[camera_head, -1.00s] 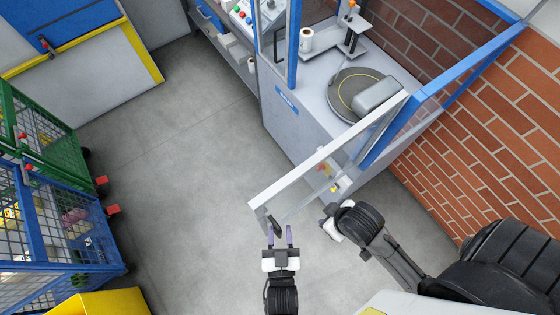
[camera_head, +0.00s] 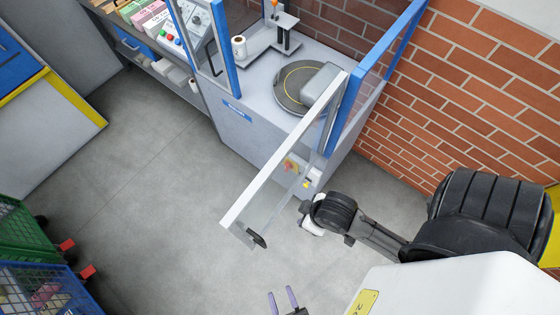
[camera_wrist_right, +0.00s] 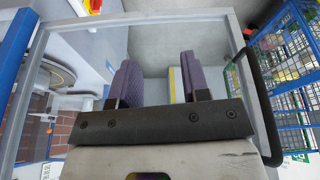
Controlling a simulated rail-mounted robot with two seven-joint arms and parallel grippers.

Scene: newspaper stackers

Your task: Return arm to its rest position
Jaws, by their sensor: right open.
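My left gripper (camera_head: 284,299) shows at the bottom edge of the head view. Its two purple fingers are apart with nothing between them, and the rest of that arm is out of view. It is clear of the black handle (camera_head: 257,238) on the open, white-framed clear door (camera_head: 275,160). My right arm comes in from the right, bent, with its wrist near the door's lower hinge-side part. The right gripper's fingers are hidden in the head view. In the right wrist view the right gripper (camera_wrist_right: 160,85) has its purple fingers apart and empty, with the door frame around them.
The grey machine (camera_head: 240,135) with a round turntable (camera_head: 292,88) stands behind the door. A brick wall (camera_head: 480,100) is on the right. Green (camera_head: 25,240) and blue (camera_head: 45,290) mesh carts stand at lower left. The grey floor (camera_head: 150,170) between is clear.

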